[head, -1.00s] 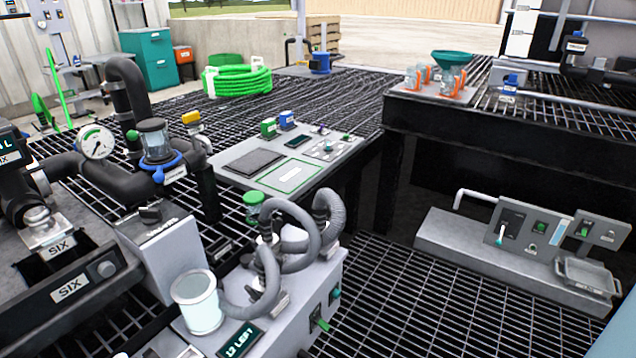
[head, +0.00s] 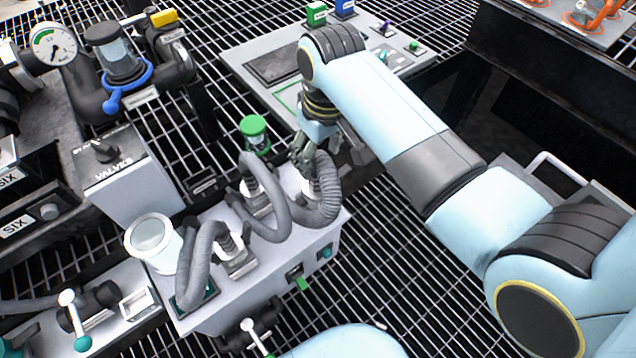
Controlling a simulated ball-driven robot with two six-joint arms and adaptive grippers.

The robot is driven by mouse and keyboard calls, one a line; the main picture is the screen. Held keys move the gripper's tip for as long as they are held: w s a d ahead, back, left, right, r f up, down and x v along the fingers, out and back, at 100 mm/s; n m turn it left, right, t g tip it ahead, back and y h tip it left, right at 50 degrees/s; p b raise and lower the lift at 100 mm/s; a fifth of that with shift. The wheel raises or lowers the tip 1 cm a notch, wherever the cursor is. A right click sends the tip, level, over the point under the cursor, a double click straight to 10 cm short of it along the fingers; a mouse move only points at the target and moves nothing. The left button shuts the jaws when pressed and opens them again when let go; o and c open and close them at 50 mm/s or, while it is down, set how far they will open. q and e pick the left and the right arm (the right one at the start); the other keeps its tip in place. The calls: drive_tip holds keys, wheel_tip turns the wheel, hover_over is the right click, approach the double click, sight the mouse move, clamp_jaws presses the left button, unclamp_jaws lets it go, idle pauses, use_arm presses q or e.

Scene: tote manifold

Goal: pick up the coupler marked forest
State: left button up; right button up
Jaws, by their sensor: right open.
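No label reading forest is legible, so I cannot tell which part is that coupler. In the head view, grey corrugated hoses (head: 274,225) loop over a light grey box (head: 215,315), with pale couplings at their lower ends. One coupling (head: 316,187) stands at the box's far right corner. My right gripper (head: 308,160) points down just above it, open, partly overlapping the hose there; contact cannot be told. My left gripper is out of view.
A panel table (head: 240,62) with a green block (head: 316,14) and a blue block (head: 344,8) lies behind my right arm. Open grating (head: 400,270) lies to the right.

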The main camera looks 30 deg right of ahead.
sight(316, 169)
drive_tip(key=f, duration=0.1)
drive_tip(key=f+b, duration=0.1)
drive_tip(key=f, duration=0.3)
drive_tip(key=shift+w+b, duration=0.3)
drive_tip(key=f, duration=0.1)
drive_tip(key=f+b, duration=0.1)
drive_tip(key=f, duration=0.1)
drive_tip(key=w+f+b, duration=0.1)
drive_tip(key=f, duration=0.1)
drive_tip(key=shift+d, duration=0.2)
drive_tip(key=shift+c, duration=0.3)
drive_tip(key=shift+s, duration=0.1)
clamp_jaws()
